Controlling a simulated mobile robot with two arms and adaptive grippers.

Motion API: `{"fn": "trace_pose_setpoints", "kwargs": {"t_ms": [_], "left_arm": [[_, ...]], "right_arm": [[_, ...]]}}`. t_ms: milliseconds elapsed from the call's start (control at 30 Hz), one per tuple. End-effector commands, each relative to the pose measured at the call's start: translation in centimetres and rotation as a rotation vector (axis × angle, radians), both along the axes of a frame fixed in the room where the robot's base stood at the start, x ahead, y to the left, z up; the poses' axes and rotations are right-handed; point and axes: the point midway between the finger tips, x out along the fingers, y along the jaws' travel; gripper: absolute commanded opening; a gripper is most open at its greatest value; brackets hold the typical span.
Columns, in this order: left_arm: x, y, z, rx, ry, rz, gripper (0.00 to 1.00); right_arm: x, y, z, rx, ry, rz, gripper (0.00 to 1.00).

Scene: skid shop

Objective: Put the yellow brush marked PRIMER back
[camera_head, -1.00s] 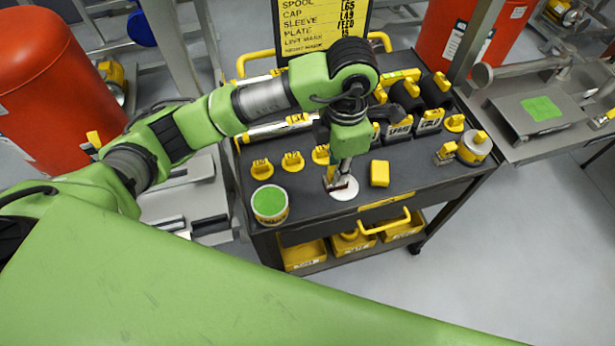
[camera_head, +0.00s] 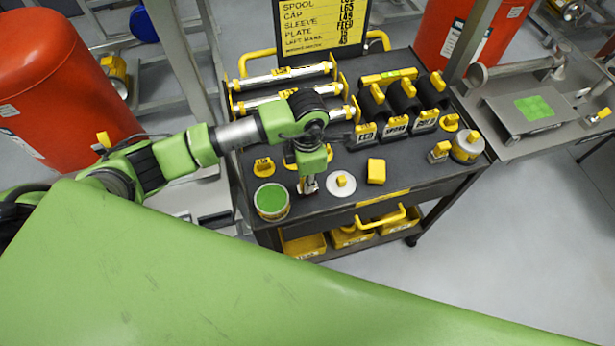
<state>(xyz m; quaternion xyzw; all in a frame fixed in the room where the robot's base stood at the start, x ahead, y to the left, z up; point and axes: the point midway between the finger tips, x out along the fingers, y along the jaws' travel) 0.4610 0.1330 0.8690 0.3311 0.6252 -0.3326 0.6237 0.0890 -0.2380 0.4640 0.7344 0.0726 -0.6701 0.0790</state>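I cannot make out a brush marked PRIMER in the head view. My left gripper (camera_head: 308,187) points down over the front of the dark cart top (camera_head: 415,178), between a can with a green top (camera_head: 271,201) and a white disc with a yellow knob (camera_head: 341,183). Its fingers are small and partly hidden by the wrist, so I cannot tell whether they are open or hold something. A labelled yellow holder (camera_head: 263,167) stands behind the can; similar yellow pieces beside it are partly hidden by my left arm. My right gripper is not in view.
A yellow block (camera_head: 376,171) lies right of the disc. Black rollers (camera_head: 404,97) with labelled bases, a small yellow-topped block (camera_head: 439,151) and a pale canister (camera_head: 467,146) stand farther right. A lettered board (camera_head: 317,28) rises behind. Yellow bins (camera_head: 303,246) sit on the lower shelf.

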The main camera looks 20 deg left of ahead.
Motion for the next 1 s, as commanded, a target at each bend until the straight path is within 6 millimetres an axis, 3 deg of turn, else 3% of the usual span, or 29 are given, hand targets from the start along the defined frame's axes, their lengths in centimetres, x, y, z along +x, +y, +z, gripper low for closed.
{"fn": "trace_pose_setpoints", "kwargs": {"t_ms": [167,200,233,267,700,1000], "left_arm": [[0.0,0.0,-0.4,0.0,0.0,0.0,0.0],[0.0,0.0,-0.3,-0.001,0.001,0.0,0.23],[0.0,0.0,-0.2,-0.001,0.001,0.0,0.3],[0.0,0.0,-0.2,-0.001,0.001,0.0,0.32],[0.1,0.0,0.4,-0.002,-0.003,0.0,0.32],[0.2,-0.1,6.2,-0.002,-0.008,-0.002,0.32]], "right_arm": [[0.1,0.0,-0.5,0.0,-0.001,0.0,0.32],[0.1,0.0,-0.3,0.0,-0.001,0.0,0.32],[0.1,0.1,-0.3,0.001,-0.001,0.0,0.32],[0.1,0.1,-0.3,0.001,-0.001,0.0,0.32],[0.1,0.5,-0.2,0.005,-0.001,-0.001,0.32],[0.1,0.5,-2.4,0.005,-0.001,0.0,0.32]]}}
